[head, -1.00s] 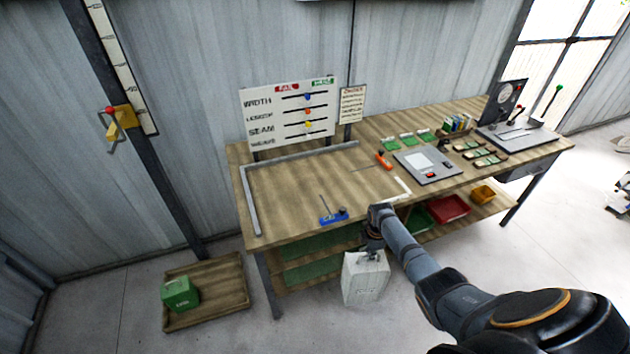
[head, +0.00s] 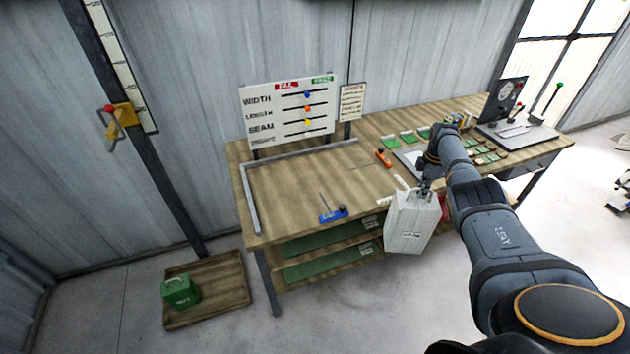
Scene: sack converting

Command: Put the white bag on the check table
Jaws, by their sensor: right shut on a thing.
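The white bag (head: 410,225) hangs upright from my right gripper (head: 425,186), in front of the front edge of the check table. My right gripper is shut on the top of the bag. The bag's top is around the height of the tabletop and its body hides part of the front edge and lower shelf. The wooden check table (head: 290,208) stands against the wall, with a grey L-shaped rail (head: 250,198) on its left part. My left gripper is not in view.
A blue tool (head: 333,215) lies near the table's front edge, left of the bag. An orange-handled tool (head: 384,158) lies farther back. A sign board (head: 288,112) stands behind. The railed left area is mostly bare.

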